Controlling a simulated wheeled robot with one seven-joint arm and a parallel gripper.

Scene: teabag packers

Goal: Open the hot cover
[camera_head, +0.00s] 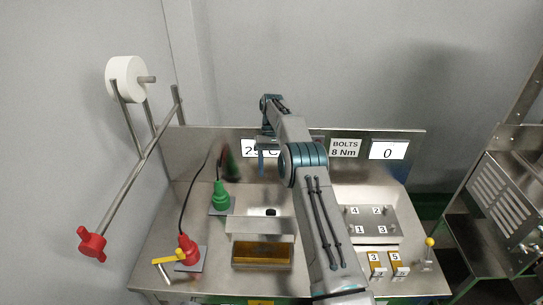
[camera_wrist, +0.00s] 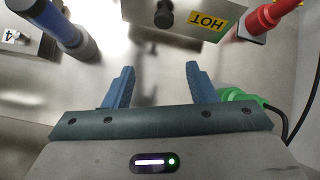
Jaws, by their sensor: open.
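The hot cover (camera_wrist: 140,12) is a metal piece with a black knob (camera_wrist: 165,14) and a yellow HOT label that reads upside down, at the top of the wrist view. In the head view the knob (camera_head: 270,212) shows as a small dark spot on the bench, left of my arm. My gripper (camera_wrist: 160,72) is open and empty. Its two blue fingers are wide apart, and the knob lies beyond them in the wrist view, not between them. In the head view my arm hides part of the bench, and the cover's edges are hard to make out.
A green tool (camera_head: 221,197) and a red tool (camera_head: 188,251) with cords stand at the left. An amber-fronted box (camera_head: 262,253) is near the front. A numbered bolt plate (camera_head: 370,222) lies right of my arm. A blue-handled tool (camera_wrist: 60,25) stands beside the cover.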

